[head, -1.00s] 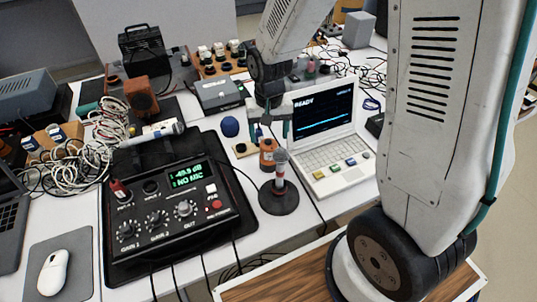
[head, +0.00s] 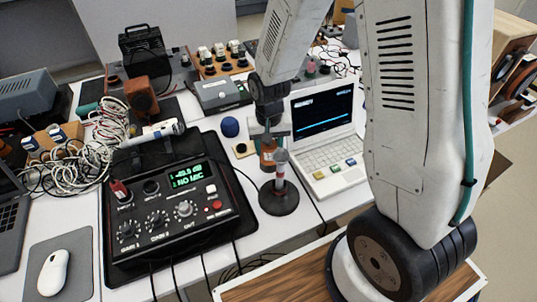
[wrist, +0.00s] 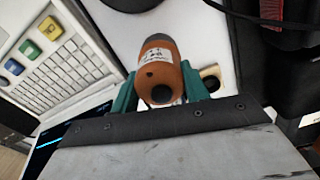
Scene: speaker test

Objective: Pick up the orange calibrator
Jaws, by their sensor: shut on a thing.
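The orange calibrator (head: 267,158) is a short orange-brown cylinder with a white label. It stands on the white table between the mixer and the laptop, behind a microphone stand. In the wrist view the calibrator (wrist: 158,60) shows its label and a dark round end between my teal fingers. My gripper (head: 268,143) is shut on it, with one finger on each side; the fingers (wrist: 160,92) also show in the wrist view. I cannot tell whether its base is clear of the table.
A microphone on a round black stand (head: 279,197) is close in front. The open white laptop (head: 325,165) is to the right, and the black mixer (head: 170,215) to the left. A dark blue ball (head: 229,127) and a small wooden block (head: 243,149) lie nearby.

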